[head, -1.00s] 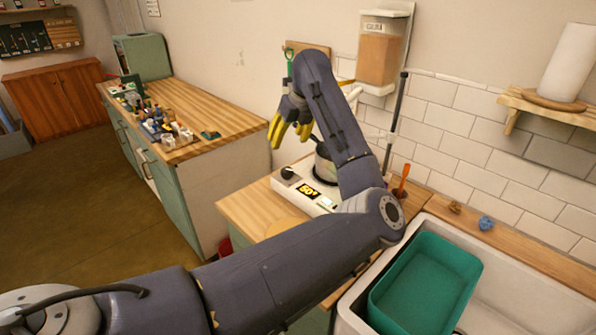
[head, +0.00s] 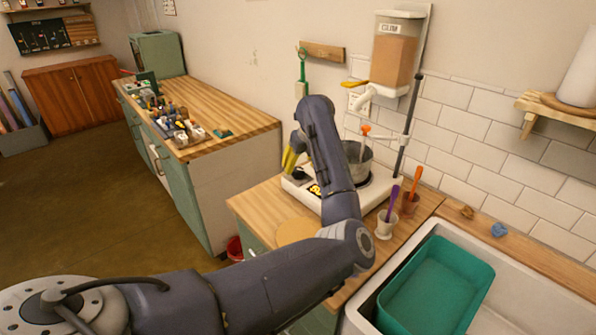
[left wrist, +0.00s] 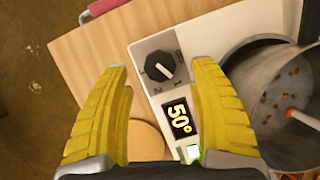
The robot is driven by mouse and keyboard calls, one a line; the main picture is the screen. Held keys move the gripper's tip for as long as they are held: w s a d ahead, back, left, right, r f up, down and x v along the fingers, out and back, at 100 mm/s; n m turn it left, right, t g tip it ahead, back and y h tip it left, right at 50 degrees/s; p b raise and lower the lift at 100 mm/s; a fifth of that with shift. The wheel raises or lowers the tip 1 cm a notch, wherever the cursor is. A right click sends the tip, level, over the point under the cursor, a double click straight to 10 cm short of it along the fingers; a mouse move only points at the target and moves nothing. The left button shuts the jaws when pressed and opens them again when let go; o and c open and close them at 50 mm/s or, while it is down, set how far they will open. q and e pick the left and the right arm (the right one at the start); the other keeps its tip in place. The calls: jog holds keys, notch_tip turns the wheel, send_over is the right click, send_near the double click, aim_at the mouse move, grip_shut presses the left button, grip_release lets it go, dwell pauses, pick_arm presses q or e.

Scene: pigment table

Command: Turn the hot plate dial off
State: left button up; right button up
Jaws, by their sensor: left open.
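The hot plate (head: 378,190) is a white unit on the wooden counter. Its black dial (left wrist: 160,66), with a white pointer line and printed numbers, shows in the left wrist view, and a display (left wrist: 178,118) beside it reads 50°. In the head view the dial (head: 298,174) sits at the plate's left end. My left gripper (left wrist: 160,72) is open, its two yellow fingers on either side of the dial in the picture. In the head view the fingers (head: 291,159) are just above and beside the dial. Contact cannot be told. My right gripper is not in view.
A metal pot (head: 358,170) with a stirring rod stands on the plate; its contents show in the wrist view (left wrist: 282,110). A white cup (head: 385,224) with a purple tool and a brown cup (head: 410,204) stand right of it. A green basin (head: 440,285) lies in the sink.

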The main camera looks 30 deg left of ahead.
aim_at(298, 170)
pick_arm(q)
jog(key=shift+x, duration=1.95)
jog(key=shift+c, duration=0.3)
jog(key=c, duration=1.2)
jog(key=shift+o, duration=0.2)
